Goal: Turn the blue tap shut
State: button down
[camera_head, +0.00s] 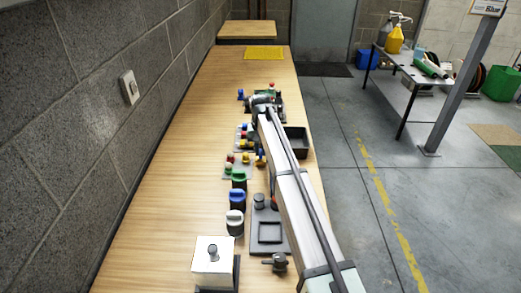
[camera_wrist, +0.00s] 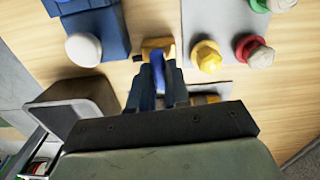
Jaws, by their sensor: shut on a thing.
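In the wrist view, the blue tap (camera_wrist: 158,72) shows as a blue handle in front of a brass-yellow body. My gripper (camera_wrist: 161,80) has its two dark fingers closed on either side of the blue handle. The lower part of the tap is hidden by the fingers and the gripper body. In the head view, my gripper (camera_head: 262,101) is at the far part of the bench, low among the fixtures. I cannot make out the tap under it there.
In the wrist view, a yellow knob (camera_wrist: 206,57) and a red knob (camera_wrist: 250,46) stand close on the right. A blue block with a white knob (camera_wrist: 84,48) and a dark open bin (camera_wrist: 72,108) are on the left. The bench's left side (camera_head: 165,170) is clear.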

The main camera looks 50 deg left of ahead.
aim_at(261, 152)
jog(key=shift+m, duration=0.4)
jog(key=c, duration=1.1)
grip_release()
notch_tip(261, 152, up, 14)
jog(key=shift+f, duration=0.1)
dwell(0.3)
